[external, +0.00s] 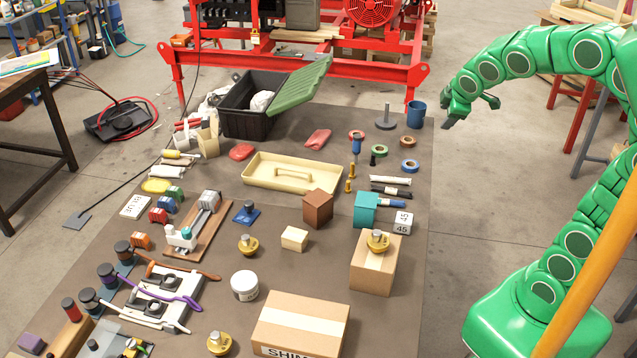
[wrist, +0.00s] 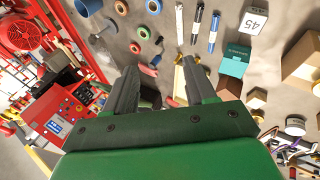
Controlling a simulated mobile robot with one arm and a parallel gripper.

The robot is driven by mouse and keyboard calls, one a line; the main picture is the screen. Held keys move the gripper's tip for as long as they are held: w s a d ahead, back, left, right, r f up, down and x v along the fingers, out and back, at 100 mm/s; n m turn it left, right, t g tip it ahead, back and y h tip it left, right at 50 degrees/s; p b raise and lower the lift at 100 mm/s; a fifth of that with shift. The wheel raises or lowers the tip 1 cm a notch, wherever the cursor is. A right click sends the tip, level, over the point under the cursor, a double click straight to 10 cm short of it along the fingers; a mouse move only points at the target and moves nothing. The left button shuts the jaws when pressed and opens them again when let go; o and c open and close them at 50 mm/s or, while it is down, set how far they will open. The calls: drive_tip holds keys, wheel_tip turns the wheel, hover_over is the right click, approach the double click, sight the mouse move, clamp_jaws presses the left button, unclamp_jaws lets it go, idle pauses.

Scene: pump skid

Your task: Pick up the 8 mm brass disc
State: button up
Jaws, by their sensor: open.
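Three brass discs with grey knobs on top show in the external view. One brass disc (external: 248,246) lies on the mat left of a cream block. A second brass disc (external: 377,241) sits on top of a cardboard box (external: 372,270). A third brass disc (external: 219,343) lies near the bottom edge. I cannot read any size on them, so I cannot tell which is 8 mm. My gripper (external: 472,111) is open and empty, in the air right of the mat and apart from all three. Its fingers (wrist: 162,85) stand apart in the wrist view.
A teal block (external: 365,210), a brown cube (external: 318,208) and a white "45" cube (external: 403,222) stand near the boxed disc. A large carton (external: 300,325), a white jar (external: 245,286) and a cream tray (external: 262,182) crowd the mat. Bare floor lies right of it.

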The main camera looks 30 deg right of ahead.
drive_tip(key=w+a+n+t, duration=0.5)
drive_tip(key=w+n, duration=0.4)
drive_tip(key=w, duration=0.7)
drive_tip(key=w+a+f+n+t+y, duration=0.1)
drive_tip(key=w+a+f+n+y, duration=0.15)
drive_tip(key=w+a+n, duration=0.35)
drive_tip(key=w+a+f+n+y, duration=0.15)
drive_tip(key=a+f+n, duration=0.25)
drive_tip(key=a, duration=0.5)
drive_tip(key=n+g+y, duration=0.6)
drive_tip(key=n+y, duration=0.4)
drive_tip(key=n, duration=0.9)
approach(244, 238)
drive_tip(key=w+a+f, duration=0.1)
drive_tip(key=a+f, duration=0.1)
drive_tip(key=shift+w+a+f, duration=0.15)
drive_tip(key=shift+w+a, duration=0.1)
drive_tip(key=shift+w, duration=0.15)
drive_tip(key=shift+x, duration=3.25)
drive_tip(key=shift+w+a+f, duration=0.15)
drive_tip(key=shift+w+a, duration=0.1)
drive_tip(key=shift+a, duration=0.2)
